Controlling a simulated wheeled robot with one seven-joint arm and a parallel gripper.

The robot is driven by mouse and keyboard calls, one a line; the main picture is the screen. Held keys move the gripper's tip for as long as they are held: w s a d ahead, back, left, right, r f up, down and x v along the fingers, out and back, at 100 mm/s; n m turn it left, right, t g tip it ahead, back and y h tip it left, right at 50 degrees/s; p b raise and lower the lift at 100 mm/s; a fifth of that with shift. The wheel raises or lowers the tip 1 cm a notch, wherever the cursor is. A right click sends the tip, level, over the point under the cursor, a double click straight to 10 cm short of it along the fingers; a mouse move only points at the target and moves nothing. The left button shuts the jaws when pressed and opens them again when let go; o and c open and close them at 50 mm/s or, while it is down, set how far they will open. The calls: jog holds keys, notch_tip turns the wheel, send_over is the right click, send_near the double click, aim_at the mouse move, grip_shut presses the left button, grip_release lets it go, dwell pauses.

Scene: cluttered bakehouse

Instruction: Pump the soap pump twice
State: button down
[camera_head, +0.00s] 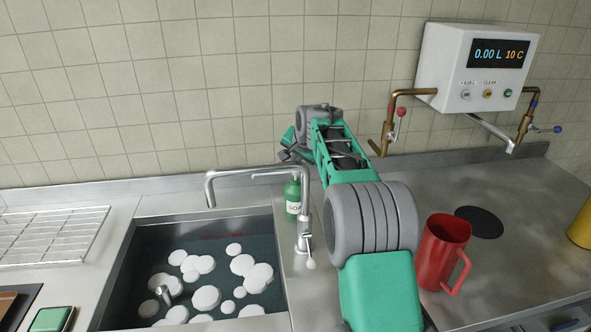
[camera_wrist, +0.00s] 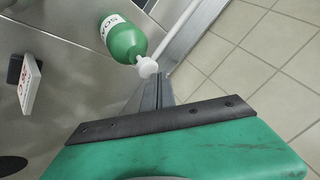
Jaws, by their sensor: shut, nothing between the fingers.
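The soap pump (camera_head: 292,197) is a green bottle with a white SOAP label, standing behind the sink tap, which partly hides it in the head view. In the wrist view the green bottle (camera_wrist: 125,42) shows with its white pump head (camera_wrist: 147,67) toward my gripper. My gripper (camera_wrist: 155,80) is shut and empty, its fingertips close to the pump head. I cannot tell whether they touch it. In the head view my gripper (camera_head: 288,150) is above the bottle, its fingers mostly hidden.
The metal tap (camera_head: 304,215) stands beside the bottle. The sink (camera_head: 125,285) holds dark water with white round shapes. A red jug (camera_head: 441,252) and a black disc (camera_head: 480,222) are on the right counter. A water dispenser (camera_head: 475,68) hangs on the wall. A wire rack (camera_head: 50,235) lies left.

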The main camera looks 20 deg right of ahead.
jog(key=shift+s+f, duration=0.1)
jog(key=shift+f, duration=0.6)
jog(key=shift+s+f+b, duration=0.1)
jog(key=shift+f+b, duration=0.2)
jog(key=shift+f, duration=0.3)
jog(key=shift+a+f, duration=0.1)
jog(key=shift+f, duration=0.25)
jog(key=shift+s+r, duration=0.1)
jog(key=shift+r, duration=0.15)
notch_tip(320, 180, up, 6)
jog(key=p, duration=0.3)
jog(key=shift+s+a+f, duration=0.1)
jog(key=shift+f, duration=0.1)
jog(key=shift+r+p, duration=0.35)
jog(key=shift+r, duration=0.1)
